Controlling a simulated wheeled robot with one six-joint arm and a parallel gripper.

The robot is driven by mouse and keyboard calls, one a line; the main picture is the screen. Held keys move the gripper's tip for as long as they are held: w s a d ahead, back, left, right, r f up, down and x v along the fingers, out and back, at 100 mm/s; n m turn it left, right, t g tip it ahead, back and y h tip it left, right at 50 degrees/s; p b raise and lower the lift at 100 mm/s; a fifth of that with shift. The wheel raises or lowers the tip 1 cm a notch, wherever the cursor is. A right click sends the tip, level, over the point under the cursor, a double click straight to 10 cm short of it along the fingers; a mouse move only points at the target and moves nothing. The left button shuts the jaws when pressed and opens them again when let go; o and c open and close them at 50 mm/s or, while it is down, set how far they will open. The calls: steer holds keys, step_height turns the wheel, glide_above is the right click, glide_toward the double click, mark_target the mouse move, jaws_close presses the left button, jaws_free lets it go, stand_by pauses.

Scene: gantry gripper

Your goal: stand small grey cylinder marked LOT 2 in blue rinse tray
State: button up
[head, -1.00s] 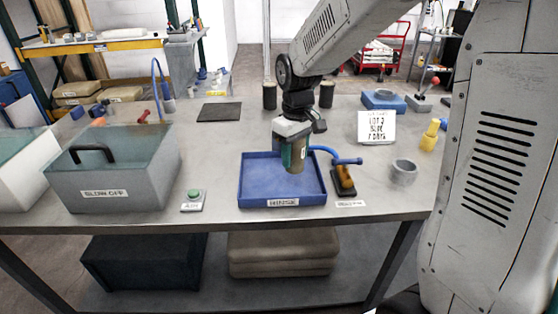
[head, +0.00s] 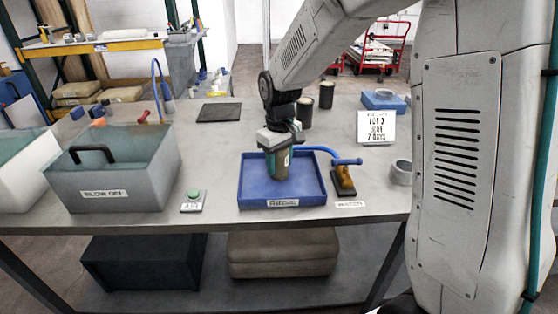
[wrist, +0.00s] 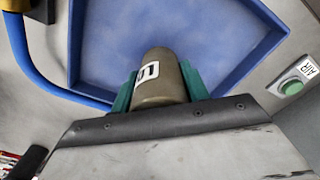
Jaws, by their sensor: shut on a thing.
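The grey-brown cylinder (head: 268,170) is upright or nearly so, inside the outline of the blue rinse tray (head: 311,185). My gripper (head: 279,158) is above the tray and shut on the cylinder's upper part. In the wrist view, the cylinder (wrist: 160,88) sits between the two teal fingers, with the blue tray floor (wrist: 210,40) beyond it. A white label with a dark mark shows on its side; I cannot read it fully. I cannot tell whether its base touches the tray floor.
Two dark cylinders (head: 305,113) stand behind my gripper. A green button box (head: 193,201) and the blow-off tank (head: 115,180) are left. A grey ring (head: 401,172) is far right.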

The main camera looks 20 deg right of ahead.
steer(key=o, duration=1.4)
steer(key=shift+f, duration=0.1)
steer(key=shift+o, duration=0.2)
step_height(320, 180, up, 12)
steer(key=shift+r, duration=0.2)
steer(key=shift+s+d+r, duration=0.1)
steer(key=shift+s+r, duration=0.1)
steer(key=shift+s, duration=0.2)
steer(key=s+d+m, duration=0.1)
steer(key=s+m, duration=0.1)
steer(key=s, duration=1.2)
steer(key=s+d+r+m+t, duration=0.1)
steer(key=s+m, duration=0.1)
steer(key=s, duration=1.3)
steer(key=shift+s+d, duration=0.2)
steer(key=shift+d, duration=0.2)
